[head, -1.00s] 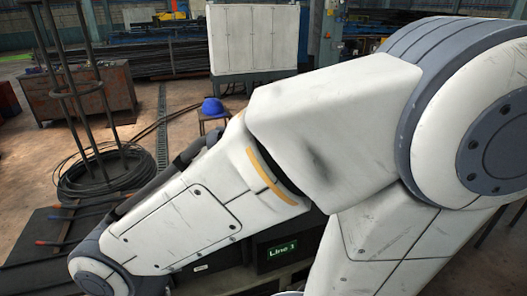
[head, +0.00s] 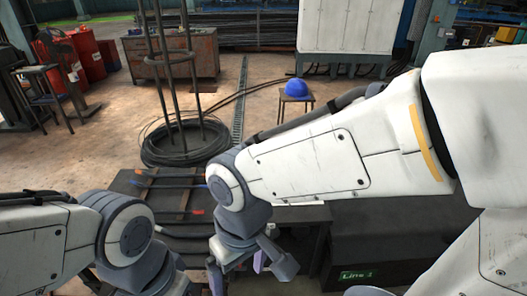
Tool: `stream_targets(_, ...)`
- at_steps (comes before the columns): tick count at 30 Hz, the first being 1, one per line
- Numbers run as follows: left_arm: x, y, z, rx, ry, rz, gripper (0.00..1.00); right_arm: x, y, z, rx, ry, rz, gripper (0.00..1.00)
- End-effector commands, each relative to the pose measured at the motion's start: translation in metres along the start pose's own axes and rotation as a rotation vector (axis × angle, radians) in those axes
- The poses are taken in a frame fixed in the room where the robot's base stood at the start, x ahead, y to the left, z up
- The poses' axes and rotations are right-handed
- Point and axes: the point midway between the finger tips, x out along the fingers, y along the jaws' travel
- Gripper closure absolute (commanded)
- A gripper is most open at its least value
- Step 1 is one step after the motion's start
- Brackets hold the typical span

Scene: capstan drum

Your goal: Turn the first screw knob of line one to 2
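A dark box with a small green line label (head: 357,275) stands at the lower right; the label's digit is too small to read surely. No screw knob shows; my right arm covers much of the area around the box. My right gripper (head: 250,264) hangs at the lower middle, left of the box and apart from it. Its fingers look spread, with nothing seen between them. My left arm comes in at the lower left, and its gripper is below the picture edge.
A dark bench (head: 150,190) with red- and blue-handled bars lies behind the arms. A wire coil (head: 180,145) on a stand, a blue helmet (head: 297,88) on a stool, a rusty chest (head: 150,60) and a white cabinet (head: 345,27) stand beyond.

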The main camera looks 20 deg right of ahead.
Motion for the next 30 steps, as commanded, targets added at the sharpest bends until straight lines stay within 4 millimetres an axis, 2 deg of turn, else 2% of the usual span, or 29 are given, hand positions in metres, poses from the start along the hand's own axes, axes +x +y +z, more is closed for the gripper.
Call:
stream_targets(1,-0.016,0.001,-0.001,0.0,0.0,0.0,0.5,-0.019,0.006,-0.018,0.14,0.001,0.005,0.06)
stream_targets(5,-0.042,0.003,-0.002,-0.001,0.0,0.0,0.5,-0.053,0.03,-0.072,0.625,0.005,0.023,0.06)
stream_targets(9,-0.069,0.005,-0.004,-0.001,0.001,0.0,0.5,-0.084,0.074,-0.128,1.201,0.016,0.042,0.06)
stream_targets(13,-0.091,0.007,-0.005,-0.002,0.0,0.0,0.5,-0.105,0.127,-0.165,1.703,0.033,0.059,0.06)
stream_targets(18,-0.109,0.008,-0.006,-0.002,0.0,0.0,0.5,-0.12,0.186,-0.19,2.196,0.058,0.071,0.06)
stream_targets(21,-0.114,0.008,-0.006,-0.003,0.0,0.0,0.5,-0.124,0.208,-0.195,2.366,0.07,0.074,0.06)
stream_targets(24,-0.116,0.009,-0.006,-0.003,0.0,0.0,0.5,-0.123,0.22,-0.197,2.455,0.075,0.077,0.06)
stream_targets(30,-0.121,0.009,-0.006,-0.003,0.0,0.0,0.5,-0.103,0.224,-0.195,2.482,0.073,0.081,0.06)
